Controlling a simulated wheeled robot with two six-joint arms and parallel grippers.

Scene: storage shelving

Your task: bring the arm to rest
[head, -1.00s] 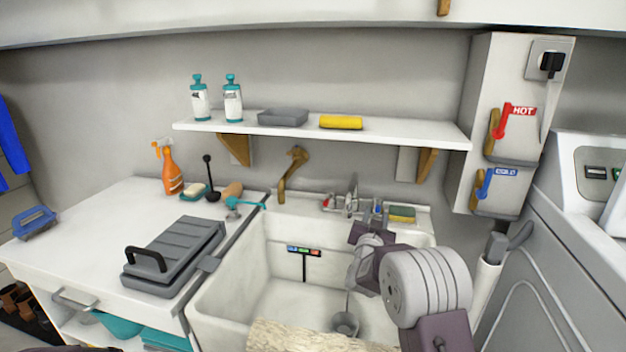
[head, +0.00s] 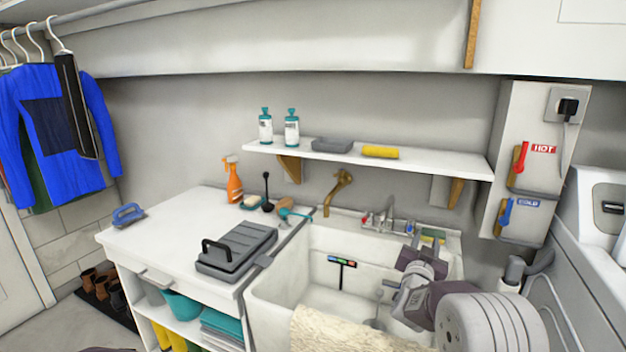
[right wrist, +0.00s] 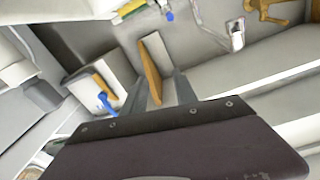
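My right arm comes in from the lower right in the head view, over the sink (head: 275,296). Its gripper (head: 422,248) is a dark purple block pointing away toward the back wall, in front of the sink's back rim. In the right wrist view the two grey fingers of the right gripper (right wrist: 163,92) stand apart with nothing held between them. A wooden shelf bracket shows behind them. My left gripper is not in view.
A wall shelf (head: 460,166) with bottles, a grey tray and a yellow roll is above the sink. The counter (head: 150,237) holds a grey case (head: 236,248) and a spray bottle (head: 234,182). Hot and cold levers (head: 506,212) and a grey machine (head: 575,270) are at right.

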